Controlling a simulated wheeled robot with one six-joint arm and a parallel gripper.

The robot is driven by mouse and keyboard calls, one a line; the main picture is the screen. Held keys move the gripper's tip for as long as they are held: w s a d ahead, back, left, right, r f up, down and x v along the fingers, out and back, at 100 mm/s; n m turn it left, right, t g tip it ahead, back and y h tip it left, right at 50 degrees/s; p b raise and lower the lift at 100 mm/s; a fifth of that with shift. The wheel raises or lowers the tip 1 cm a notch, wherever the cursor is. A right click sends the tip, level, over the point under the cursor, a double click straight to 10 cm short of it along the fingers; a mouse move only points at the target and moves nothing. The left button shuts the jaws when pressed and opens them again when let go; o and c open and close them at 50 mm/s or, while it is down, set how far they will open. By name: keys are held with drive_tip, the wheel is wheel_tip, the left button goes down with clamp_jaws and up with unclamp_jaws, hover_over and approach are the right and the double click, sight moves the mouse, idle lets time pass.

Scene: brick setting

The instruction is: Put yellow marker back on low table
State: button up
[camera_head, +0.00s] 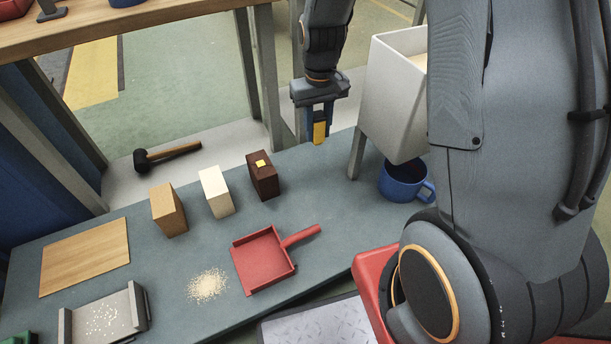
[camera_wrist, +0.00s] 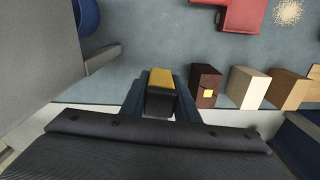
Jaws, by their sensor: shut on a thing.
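My gripper (camera_head: 320,120) is shut on the yellow marker (camera_head: 319,131), a small block with a yellow face and dark sides. In the wrist view the marker (camera_wrist: 161,79) sits between the two fingers, yellow end outward. The low table (camera_head: 335,190) is a long grey-blue surface below. The gripper hangs over its far edge, between the dark brown block and the white bin. I cannot tell the exact height of the marker above the table.
A dark brown block (camera_head: 262,176) with a yellow patch, a cream block (camera_head: 216,191) and a tan block (camera_head: 168,210) stand left. A white bin (camera_head: 388,95) and blue mug (camera_head: 402,182) are right. A red dustpan (camera_head: 262,262) lies in front. Table between dustpan and mug is clear.

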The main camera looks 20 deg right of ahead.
drive_tip(key=shift+n, duration=0.6)
drive_tip(key=w+f+b, duration=0.3)
drive_tip(key=f+b, duration=0.1)
drive_tip(key=f, duration=0.3)
drive_tip(key=w+f+b, duration=0.3)
drive_tip(key=f+b, duration=0.1)
drive_tip(key=f, duration=0.3)
drive_tip(key=w+f+b, duration=0.3)
drive_tip(key=f+b, duration=0.1)
drive_tip(key=f, duration=0.3)
drive_tip(key=shift+f, duration=0.15)
drive_tip(key=shift+f, duration=0.15)
drive_tip(key=o, duration=0.8)
drive_tip(key=shift+o, duration=0.2)
wheel_tip(320, 180, up, 12)
drive_tip(key=p, duration=0.5)
drive_tip(key=shift+r, duration=0.25)
